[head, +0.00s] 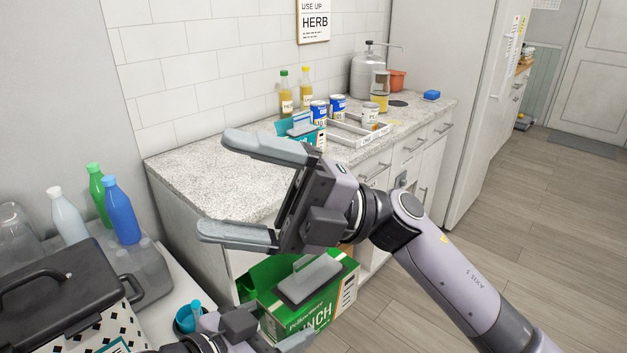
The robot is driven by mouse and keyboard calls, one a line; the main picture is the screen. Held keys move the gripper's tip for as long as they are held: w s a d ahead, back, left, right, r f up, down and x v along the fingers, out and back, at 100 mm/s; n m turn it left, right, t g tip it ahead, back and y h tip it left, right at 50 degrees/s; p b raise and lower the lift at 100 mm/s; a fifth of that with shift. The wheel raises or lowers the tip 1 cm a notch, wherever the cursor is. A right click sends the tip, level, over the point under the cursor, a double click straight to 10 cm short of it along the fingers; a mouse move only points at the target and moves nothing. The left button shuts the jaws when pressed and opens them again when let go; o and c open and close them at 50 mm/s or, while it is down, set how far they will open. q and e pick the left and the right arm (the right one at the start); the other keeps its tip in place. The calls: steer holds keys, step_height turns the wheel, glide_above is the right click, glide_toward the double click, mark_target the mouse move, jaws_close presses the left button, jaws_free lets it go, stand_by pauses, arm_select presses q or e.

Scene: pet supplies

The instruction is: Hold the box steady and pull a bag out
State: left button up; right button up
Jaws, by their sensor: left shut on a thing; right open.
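My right gripper (232,192) is wide open and empty, up and left of the box, in front of the counter. I cannot make out a bag inside the box; the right gripper and the left finger hide part of its opening.
The counter (190,172) holds a teal carton (284,127), blue cans (338,103), a white tray (345,139), oil bottles (286,95) and a metal canister (366,72). At left stand bottles (122,212) and a black case (55,290). The floor (540,190) at right is clear.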

steer(key=s+a+f+n+g+h, duration=0.1)
steer(key=s+a+n+g+h, duration=0.15)
steer(key=n+h, duration=0.3)
steer(key=t+h, duration=1.1)
steer(key=h, duration=0.4)
glide_above(311, 266)
steer(key=f, duration=0.1)
steer(key=shift+g, duration=0.25)
steer(key=f, duration=1.2)
steer(key=shift+w+a, duration=0.4)
steer(key=shift+c, duration=0.2)
steer(key=c, duration=1.2)
steer(key=shift+r, duration=0.1)
